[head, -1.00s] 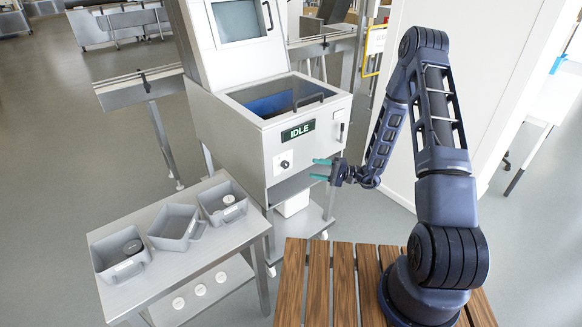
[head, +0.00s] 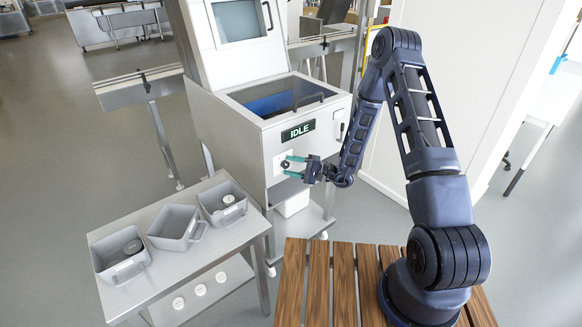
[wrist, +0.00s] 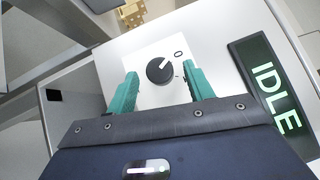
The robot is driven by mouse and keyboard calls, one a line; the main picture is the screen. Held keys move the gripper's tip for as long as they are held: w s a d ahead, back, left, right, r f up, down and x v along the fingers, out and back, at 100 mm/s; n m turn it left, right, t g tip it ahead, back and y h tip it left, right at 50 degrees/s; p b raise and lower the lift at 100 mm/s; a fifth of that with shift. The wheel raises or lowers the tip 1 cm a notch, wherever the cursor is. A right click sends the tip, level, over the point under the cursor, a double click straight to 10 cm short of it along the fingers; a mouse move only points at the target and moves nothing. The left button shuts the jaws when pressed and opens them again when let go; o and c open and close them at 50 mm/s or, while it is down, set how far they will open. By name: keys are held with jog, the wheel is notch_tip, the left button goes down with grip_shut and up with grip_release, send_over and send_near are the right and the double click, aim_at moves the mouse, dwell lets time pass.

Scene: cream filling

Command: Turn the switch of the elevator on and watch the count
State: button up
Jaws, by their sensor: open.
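The elevator's switch is a round black knob (wrist: 160,69) on a white plate on the machine's front. A white pointer mark on it and a "0" label beside the plate's upper right show in the wrist view. The switch also shows in the head view (head: 285,164), partly beside my fingertips. The display (head: 298,131) above it reads IDLE in green; it also shows in the wrist view (wrist: 272,98). My gripper (head: 293,166) is open, its teal fingers pointing at the switch. In the wrist view the fingers (wrist: 160,84) stand on either side of the knob, apart from it.
The white machine (head: 228,128) has a clear-lidded hopper above the display. A metal table (head: 205,248) at left holds three grey bins (head: 122,254), with white round pieces on its lower shelf. A slatted wooden platform (head: 318,285) lies under my arm.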

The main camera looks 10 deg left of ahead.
jog(key=shift+a, duration=0.25)
jog(key=c, duration=1)
jog(key=shift+o, duration=0.2)
jog(key=m+y, duration=0.2)
jog(key=shift+f+m+t, duration=0.25)
jog(key=shift+m+t, duration=0.05)
jog(key=shift+t, duration=0.1)
jog(key=m+t+y, duration=0.1)
jog(key=m, duration=0.1)
jog(key=m+t+y, duration=0.1)
jog(key=m, duration=0.1)
jog(key=shift+s+f+t, duration=0.1)
jog(key=shift+f+t, duration=0.05)
jog(key=shift+t, duration=0.15)
jog(key=m+t, duration=0.2)
jog(key=m, duration=0.1)
jog(key=m+t, duration=0.5)
jog(key=m, duration=0.1)
jog(key=shift+s+a+f+t, duration=0.15)
jog(key=shift+s+a+t, duration=0.05)
jog(key=shift+a+t, duration=0.1)
jog(key=shift+m+t, duration=0.5)
jog(key=shift+m, duration=0.2)
